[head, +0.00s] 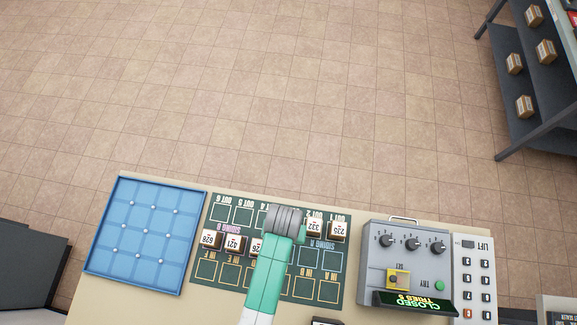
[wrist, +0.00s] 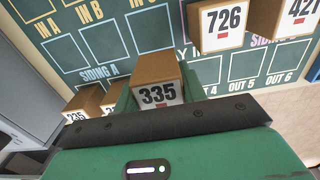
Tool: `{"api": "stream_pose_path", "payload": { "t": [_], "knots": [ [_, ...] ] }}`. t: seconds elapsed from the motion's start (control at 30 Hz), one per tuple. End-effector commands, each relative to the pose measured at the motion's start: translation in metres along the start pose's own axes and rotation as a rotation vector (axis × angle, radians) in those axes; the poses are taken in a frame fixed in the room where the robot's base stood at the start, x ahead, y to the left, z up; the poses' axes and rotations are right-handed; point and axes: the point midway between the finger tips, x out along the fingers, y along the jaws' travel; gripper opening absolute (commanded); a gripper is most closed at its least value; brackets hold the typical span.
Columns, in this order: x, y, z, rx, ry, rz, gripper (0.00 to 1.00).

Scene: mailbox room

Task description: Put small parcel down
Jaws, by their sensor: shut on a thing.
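A small brown parcel (wrist: 157,85) with a white label reading 335 shows in the wrist view. My gripper (wrist: 158,98) is shut on it, with green fingers at its two sides. The parcel is over the dark green slot board (head: 207,283), near the SIDING A lettering and the OUT row. I cannot tell whether its underside touches the board. In the head view my arm hides the held parcel and most of my gripper.
On the board stand parcels 726 (wrist: 222,25), 421 (wrist: 298,15) and 628 (head: 212,239) on one side, and two parcels (head: 314,228) (head: 337,231) on the other. A blue tray (head: 147,235) lies left; a grey control box (head: 410,258) reading CLOSED stands right. IN slots look empty.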

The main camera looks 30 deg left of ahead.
Motion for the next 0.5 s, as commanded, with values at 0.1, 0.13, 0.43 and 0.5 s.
{"api": "stream_pose_path", "payload": {
  "t": [0.1, 0.13, 0.43, 0.5],
  "knots": [
    [0.002, 0.002, -0.028, -0.001, 0.001, 0.0, 0.16],
    [0.003, 0.003, -0.033, -0.001, 0.001, 0.0, 0.16],
    [0.004, 0.005, -0.055, 0.0, 0.003, 0.0, 0.16],
    [0.02, 0.004, -0.053, 0.0, -0.003, -0.001, 0.16]
  ]
}}
